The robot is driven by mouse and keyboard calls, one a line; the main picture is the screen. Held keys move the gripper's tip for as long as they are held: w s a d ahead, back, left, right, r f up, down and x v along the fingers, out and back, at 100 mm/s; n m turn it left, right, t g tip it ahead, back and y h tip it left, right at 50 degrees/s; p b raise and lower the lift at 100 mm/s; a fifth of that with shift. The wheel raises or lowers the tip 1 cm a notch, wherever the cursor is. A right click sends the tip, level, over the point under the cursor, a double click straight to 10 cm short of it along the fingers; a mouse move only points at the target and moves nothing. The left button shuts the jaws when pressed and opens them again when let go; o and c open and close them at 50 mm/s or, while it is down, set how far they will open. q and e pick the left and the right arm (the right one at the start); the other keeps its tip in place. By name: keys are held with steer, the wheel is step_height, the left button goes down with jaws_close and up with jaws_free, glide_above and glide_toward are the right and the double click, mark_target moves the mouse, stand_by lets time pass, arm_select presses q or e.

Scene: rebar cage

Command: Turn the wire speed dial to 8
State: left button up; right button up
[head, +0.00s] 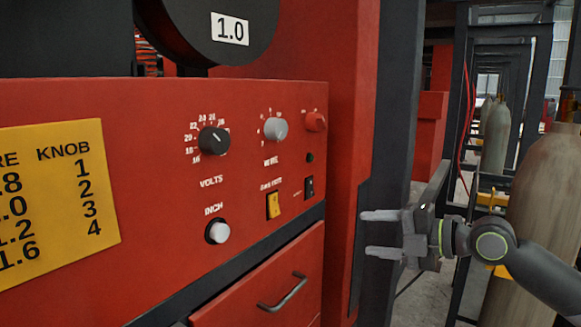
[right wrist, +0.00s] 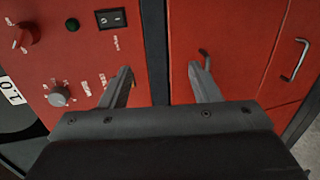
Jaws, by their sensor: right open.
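The grey dial (head: 275,129) on the red machine panel, right of the black VOLTS dial (head: 214,140), looks like the wire speed dial; its label is too small to read surely. The grey dial also shows in the right wrist view (right wrist: 59,96), left of the fingers. Its pointer setting cannot be made out. My right gripper (head: 367,233) is open and empty, to the right of and below the dial, apart from the panel. In the right wrist view its two fingers (right wrist: 160,70) spread with nothing between them. My left gripper is out of view.
A red knob (head: 316,121), yellow switch (head: 273,205), black switch (head: 309,187) and white INCH knob (head: 217,231) surround the dial. A drawer handle (head: 283,292) sticks out below. A yellow chart (head: 58,200) is at left. Gas cylinders (head: 545,190) stand at right.

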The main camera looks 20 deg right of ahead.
steer(key=s+a+r+n+y, duration=0.2)
steer(key=s+r+n, duration=0.2)
steer(key=r, duration=0.6)
steer(key=s+a+r+n+y, duration=0.1)
steer(key=s+a+r+n, duration=0.2)
steer(key=r, duration=0.7)
steer(key=n+p, duration=0.1)
steer(key=p, duration=0.8)
glide_toward(283, 129)
steer(key=shift+t, duration=0.4)
steer(key=p+x, duration=0.3)
steer(key=x, duration=0.3)
steer(key=shift+a+f, duration=0.15)
steer(key=shift+a, duration=0.05)
steer(key=shift+p+x, duration=0.55)
steer(key=shift+x, duration=0.65)
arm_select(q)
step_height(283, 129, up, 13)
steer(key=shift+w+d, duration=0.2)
arm_select(e)
steer(key=shift+f, duration=0.1)
steer(key=shift+d, duration=0.1)
steer(key=shift+c, duration=0.3)
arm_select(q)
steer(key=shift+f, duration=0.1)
arm_select(e)
steer(key=c, duration=0.9)
